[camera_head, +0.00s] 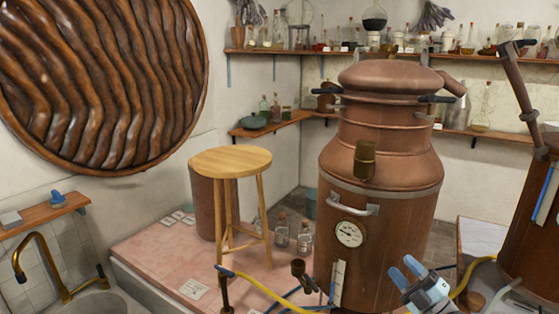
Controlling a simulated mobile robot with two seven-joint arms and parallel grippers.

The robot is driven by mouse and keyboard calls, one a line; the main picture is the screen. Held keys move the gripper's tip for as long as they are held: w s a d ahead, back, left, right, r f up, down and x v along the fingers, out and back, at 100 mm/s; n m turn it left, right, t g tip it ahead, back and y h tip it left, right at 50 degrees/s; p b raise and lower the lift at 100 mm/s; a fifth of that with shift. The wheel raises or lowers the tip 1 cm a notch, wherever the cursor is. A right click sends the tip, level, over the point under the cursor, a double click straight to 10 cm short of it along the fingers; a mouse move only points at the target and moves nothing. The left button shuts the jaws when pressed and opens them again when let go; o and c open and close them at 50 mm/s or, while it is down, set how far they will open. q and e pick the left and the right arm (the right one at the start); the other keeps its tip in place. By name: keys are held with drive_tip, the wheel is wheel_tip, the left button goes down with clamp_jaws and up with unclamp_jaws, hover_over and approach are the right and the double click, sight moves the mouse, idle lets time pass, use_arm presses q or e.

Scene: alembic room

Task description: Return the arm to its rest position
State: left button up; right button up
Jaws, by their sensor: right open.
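My right gripper (406,271) shows at the lower right in the head view, with its two blue-tipped fingers pointing up and left. The fingers are apart with nothing between them. It is in front of the lower right side of a large copper still (376,240). I cannot tell whether it touches the still. Most of my right arm is outside the picture. My left gripper is not in view.
A round wooden stool (231,161) stands on a pink platform (150,253) left of the still. Yellow hoses (262,287) run low in front. A second copper vessel (530,215) is at right. A sink (100,304) with a brass tap is at lower left.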

drive_tip(key=s+a+f+m+g+h+p, duration=0.1)
drive_tip(key=s+a+f+m+h, duration=0.2)
drive_tip(key=s+f+m+h, duration=0.35)
drive_tip(key=s+a+f+m+h+p, duration=0.1)
drive_tip(key=s+a+f+m+h, duration=0.25)
drive_tip(key=s+f+m, duration=0.45)
drive_tip(key=s+a+f+m+g, duration=0.1)
drive_tip(key=s+f+g, duration=0.1)
drive_tip(key=s, duration=0.4)
drive_tip(key=s+a+f+m+g+h+p, duration=0.1)
drive_tip(key=s+f+m+g, duration=0.1)
drive_tip(key=s+f, duration=0.2)
drive_tip(key=s+a+f+m+g+h, duration=0.1)
drive_tip(key=s+f+m+g, duration=0.1)
drive_tip(key=s, duration=0.6)
drive_tip(key=shift+a+f, duration=0.35)
drive_tip(key=shift+f, duration=0.1)
